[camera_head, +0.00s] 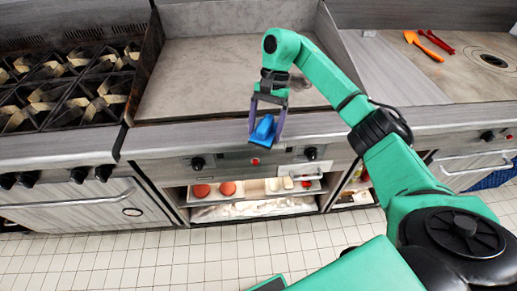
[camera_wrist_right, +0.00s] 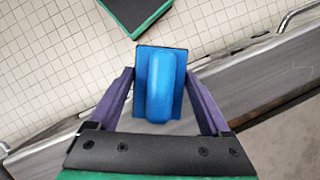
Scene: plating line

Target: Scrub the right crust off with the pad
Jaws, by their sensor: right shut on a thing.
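A blue pad with a rounded handle (camera_head: 263,131) is held in my right gripper (camera_head: 266,118), in front of the griddle's front edge and above the control panel. It also shows in the right wrist view (camera_wrist_right: 160,85), between the two purple fingers, which are shut on it. The griddle plate (camera_head: 215,70) is a flat grey-brown surface behind the gripper. My left gripper is not in view.
A gas stove with black grates (camera_head: 70,90) stands on the left. An orange spatula (camera_head: 422,45) and a red utensil (camera_head: 437,42) lie on the right counter. Below the griddle, an open drawer (camera_head: 250,205) holds red patties and other food. The tiled floor in front is clear.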

